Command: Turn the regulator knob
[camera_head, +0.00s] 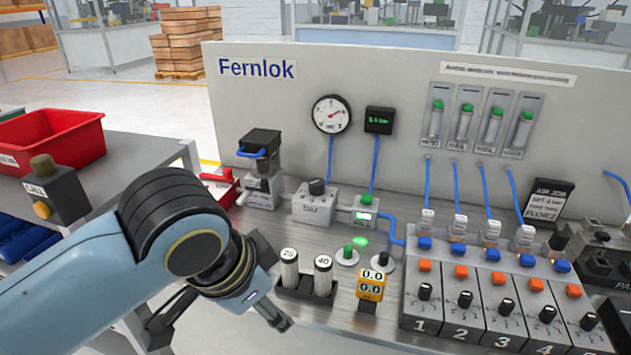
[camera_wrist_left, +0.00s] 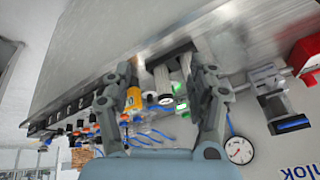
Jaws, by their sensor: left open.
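The regulator knob (camera_head: 317,187) is a small black cap on top of the silver regulator body (camera_head: 313,208), on the workbench below the round gauge in the head view. My left gripper (camera_head: 268,302) is in front of it and lower, near the bench's front edge and apart from the knob. In the left wrist view my left gripper (camera_wrist_left: 163,88) has its two fingers spread with nothing held between them. I cannot make out the knob in that view; the finger on the right covers part of that area. My right gripper is not in view.
Two labelled cylinders (camera_head: 306,275) stand in a black holder beside the gripper. A yellow meter (camera_head: 371,287) and a green button (camera_head: 347,254) are to their right. Blue hoses rise behind.

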